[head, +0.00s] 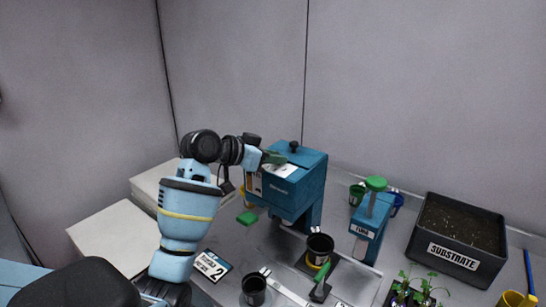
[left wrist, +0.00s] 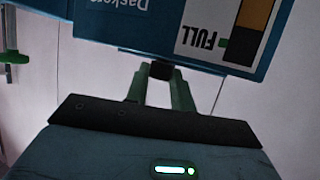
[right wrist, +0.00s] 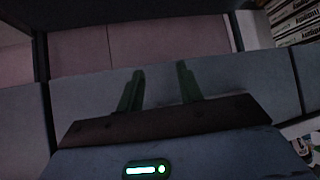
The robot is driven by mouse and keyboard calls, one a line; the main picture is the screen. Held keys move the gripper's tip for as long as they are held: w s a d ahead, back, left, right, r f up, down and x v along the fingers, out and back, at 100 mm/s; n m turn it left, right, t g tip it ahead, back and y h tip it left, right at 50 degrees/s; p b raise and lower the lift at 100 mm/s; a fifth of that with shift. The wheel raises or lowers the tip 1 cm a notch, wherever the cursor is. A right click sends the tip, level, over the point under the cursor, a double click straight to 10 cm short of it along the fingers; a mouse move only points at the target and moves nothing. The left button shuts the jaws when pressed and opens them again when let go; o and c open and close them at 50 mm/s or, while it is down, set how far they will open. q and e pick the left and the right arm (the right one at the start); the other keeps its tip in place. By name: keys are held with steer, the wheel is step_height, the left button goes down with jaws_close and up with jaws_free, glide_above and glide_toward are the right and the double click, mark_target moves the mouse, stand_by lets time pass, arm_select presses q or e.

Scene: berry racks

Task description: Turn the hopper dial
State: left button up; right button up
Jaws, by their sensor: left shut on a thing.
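The hopper is a teal-blue box (head: 305,185) with a black knob on its lid, standing on the grey table in the head view. My left gripper (head: 274,158) reaches its upper left front. In the left wrist view, my left gripper (left wrist: 160,75) has its green fingertips closed on a small dark dial (left wrist: 160,70) at the edge of the blue hopper body (left wrist: 130,25). The fingers hide part of the dial, and its turn angle cannot be read. A label reading FULL is beside it. My right gripper (right wrist: 158,82) is open and empty, facing a grey surface; the head view does not show it.
A smaller blue dispenser (head: 370,225) with a green top stands right of the hopper. A black substrate box (head: 457,225) is further right. Dark cups (head: 319,247) and a card marked 2 (head: 212,265) lie in front. White blocks (head: 115,238) are at left.

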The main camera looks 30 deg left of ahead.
arm_select(q)
steer(key=shift+n+y, duration=0.4)
steer(key=n+y, duration=0.1)
steer(key=n+t+y, duration=0.1)
steer(key=y, duration=0.1)
steer(key=shift+d+n, duration=0.3)
steer(key=shift+n, duration=0.1)
steer(key=n+y, duration=0.4)
steer(key=y, duration=0.1)
steer(key=shift+d+n, duration=0.3)
steer(key=shift+d, duration=0.1)
steer(key=n+g+y, duration=0.1)
steer(key=n+y, duration=0.2)
steer(key=n+g+y, duration=0.1)
steer(key=y, duration=0.1)
steer(key=shift+w+d+n+g, duration=0.15)
steer(key=shift+d+n+g, duration=0.15)
steer(key=shift+w+d+n+g+y, duration=0.1)
steer(key=shift+w+n+g+y, duration=0.1)
steer(key=shift+n+g+y, duration=1.55)
steer(key=shift+f+n, duration=0.1)
steer(key=shift+n, duration=0.25)
steer(key=o, duration=1)
